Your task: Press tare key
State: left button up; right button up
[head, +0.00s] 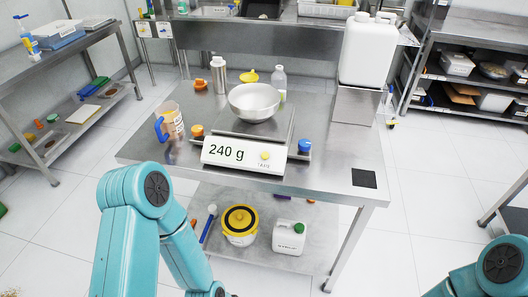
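A scale (228,153) stands near the front edge of the steel table, and its white front panel reads 240 g. The tare key (265,155) is a small round yellow button on the right part of that panel, with a small label under it. A steel bowl (254,101) sits on the scale's platform. My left arm bends at the left and runs down out of the bottom of the picture. Only a link of my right arm shows at the bottom right. Neither gripper shows in the head view. Nothing covers the key.
A measuring jug (173,123) with a blue handle stands left of the scale. Small orange-capped (197,131) and blue-capped (305,145) items flank it. Behind are a steel bottle (218,75) and a clear bottle (280,80). A white canister (367,50) stands at the back right. The table's front right is mostly clear.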

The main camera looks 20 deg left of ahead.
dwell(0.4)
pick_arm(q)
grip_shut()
